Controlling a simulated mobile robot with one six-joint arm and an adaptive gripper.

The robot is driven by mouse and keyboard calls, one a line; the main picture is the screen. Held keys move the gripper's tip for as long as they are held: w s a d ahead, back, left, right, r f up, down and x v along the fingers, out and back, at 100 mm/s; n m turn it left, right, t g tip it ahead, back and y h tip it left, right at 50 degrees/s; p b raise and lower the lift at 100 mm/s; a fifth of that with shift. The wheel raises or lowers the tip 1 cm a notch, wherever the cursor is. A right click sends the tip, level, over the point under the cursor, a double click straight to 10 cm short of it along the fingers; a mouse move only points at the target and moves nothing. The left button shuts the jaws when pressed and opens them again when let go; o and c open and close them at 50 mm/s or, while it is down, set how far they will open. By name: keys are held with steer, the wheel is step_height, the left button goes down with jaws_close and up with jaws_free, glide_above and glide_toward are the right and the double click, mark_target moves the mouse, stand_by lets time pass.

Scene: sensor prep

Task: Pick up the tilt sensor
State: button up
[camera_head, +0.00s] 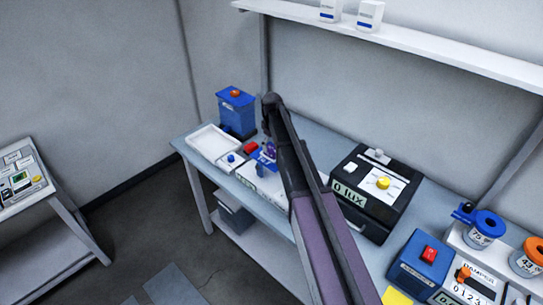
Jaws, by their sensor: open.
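My arm reaches up from the bottom over the blue-grey workbench (183,148), then bends down at its far end. My gripper (268,154) is small and partly hidden by my own arm; it is open, low over the bench's left half. A small blue part (262,162) is right at or under the gripper, above a white block (252,184); I cannot tell whether they touch. A small red part (251,147) lies just left of the gripper. None of these can be surely told as the tilt sensor at this size.
A white tray (213,130), a blue box with an orange knob (236,110) and a small white unit with a blue knob (231,158) stand left. A black box marked "0 lux" (375,215), a blue box (418,262) and spools (484,232) stand right. A shelf (430,42) overhangs.

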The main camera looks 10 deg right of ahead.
steer(key=shift+f+b, duration=1)
steer(key=shift+f, duration=0.35)
steer(key=c, duration=1.3)
steer(key=shift+r, duration=0.2)
step_height(320, 180, up, 4)
steer(key=p, duration=0.4)
steer(key=shift+f, duration=0.15)
steer(key=s+a+r+p, duration=0.1)
steer(key=s, duration=1.5)
steer(key=shift+a, duration=0.4)
